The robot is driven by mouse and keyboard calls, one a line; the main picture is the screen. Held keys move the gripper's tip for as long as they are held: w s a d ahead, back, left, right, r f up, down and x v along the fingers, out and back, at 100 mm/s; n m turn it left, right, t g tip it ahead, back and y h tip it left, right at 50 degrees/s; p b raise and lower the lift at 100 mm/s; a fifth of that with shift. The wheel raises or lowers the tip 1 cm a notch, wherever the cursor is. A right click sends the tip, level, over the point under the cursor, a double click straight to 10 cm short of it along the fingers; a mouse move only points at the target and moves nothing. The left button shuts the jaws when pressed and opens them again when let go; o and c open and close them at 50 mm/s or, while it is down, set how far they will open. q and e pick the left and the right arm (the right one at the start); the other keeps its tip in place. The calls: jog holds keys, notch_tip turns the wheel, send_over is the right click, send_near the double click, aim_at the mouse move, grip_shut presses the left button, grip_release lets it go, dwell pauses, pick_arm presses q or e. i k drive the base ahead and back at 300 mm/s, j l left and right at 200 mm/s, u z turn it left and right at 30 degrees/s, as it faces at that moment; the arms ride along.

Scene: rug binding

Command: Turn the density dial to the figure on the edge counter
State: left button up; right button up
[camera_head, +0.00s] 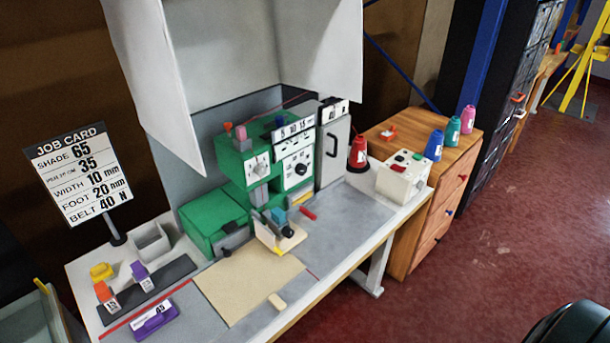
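The green machine (232,160) stands at the back of the workbench. Its white front panel (290,183) carries a round black knob (301,169) with small marks around it. A smaller dial (258,168) sits on a pale plate to its left. A strip above the panel reads about 5, 10, 15 (294,128). A small display box (334,111) tops the grey cabinet to the right; its figures are too small to read. I cannot tell which dial is the density dial or which display is the edge counter. Neither gripper is in view.
A job card (80,175) stands at the left, reading 65, 35, 10 mm, 20 mm and 40 N. A white hood (150,75) overhangs the machine. A red cone (358,152) and white control box (403,178) stand right. A beige piece (245,280) lies in front.

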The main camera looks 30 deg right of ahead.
aim_at(300, 169)
jog(key=i+l+u, duration=0.15)
jog(key=l+u, duration=0.15)
jog(key=l, duration=1.75)
jog(key=l+u, duration=0.3)
jog(key=l, duration=1.75)
jog(key=k, duration=0.05)
